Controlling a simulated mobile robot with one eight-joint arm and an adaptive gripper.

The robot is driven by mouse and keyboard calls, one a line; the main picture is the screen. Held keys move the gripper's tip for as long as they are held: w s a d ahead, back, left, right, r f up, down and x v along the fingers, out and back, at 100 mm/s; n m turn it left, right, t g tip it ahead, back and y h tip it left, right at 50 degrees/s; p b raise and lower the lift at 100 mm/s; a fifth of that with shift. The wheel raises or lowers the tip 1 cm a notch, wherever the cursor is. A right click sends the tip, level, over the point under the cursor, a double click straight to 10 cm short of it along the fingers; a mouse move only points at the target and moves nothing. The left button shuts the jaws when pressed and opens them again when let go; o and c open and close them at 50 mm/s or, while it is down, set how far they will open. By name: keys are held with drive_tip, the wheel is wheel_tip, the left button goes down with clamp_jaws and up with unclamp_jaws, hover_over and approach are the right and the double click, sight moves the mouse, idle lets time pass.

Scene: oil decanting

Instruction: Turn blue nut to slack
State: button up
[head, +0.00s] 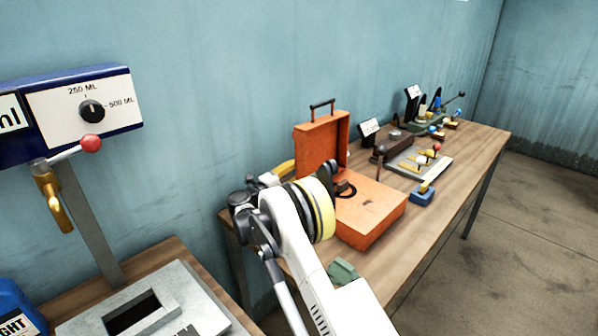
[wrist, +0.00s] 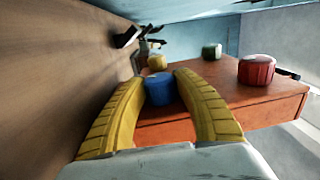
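The blue nut (wrist: 160,90) is a round, knurled knob on an orange-red panel (wrist: 225,95) in the wrist view. It sits between the two yellow fingertips of my gripper (wrist: 159,80). The fingers are parted by about the nut's width and overlap its sides in the picture; I cannot tell if they press on it. In the head view a yellow finger (head: 285,168) shows behind my arm, beside the orange case (head: 368,212). The blue nut is hidden there.
A red nut (wrist: 256,69), a green nut (wrist: 212,51) and a yellow nut (wrist: 157,62) surround the blue one. The wooden table (head: 455,165) carries the case and several coloured levers behind it. A dial box (head: 85,110) hangs at left.

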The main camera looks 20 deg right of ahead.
drive_tip(key=shift+r+y+p, duration=0.1)
drive_tip(key=shift+y+p, duration=0.3)
drive_tip(key=shift+r+g+y+p, duration=0.15)
drive_tip(key=shift+g+y+p, duration=0.65)
drive_tip(key=shift+y+p, duration=0.4)
drive_tip(key=shift+f+g+y+p, duration=0.2)
drive_tip(key=shift+g+y+p, duration=0.6)
drive_tip(key=shift+y+p, duration=0.85)
drive_tip(key=o, duration=1.2)
drive_tip(key=v, duration=1.2)
drive_tip(key=shift+r, duration=0.15)
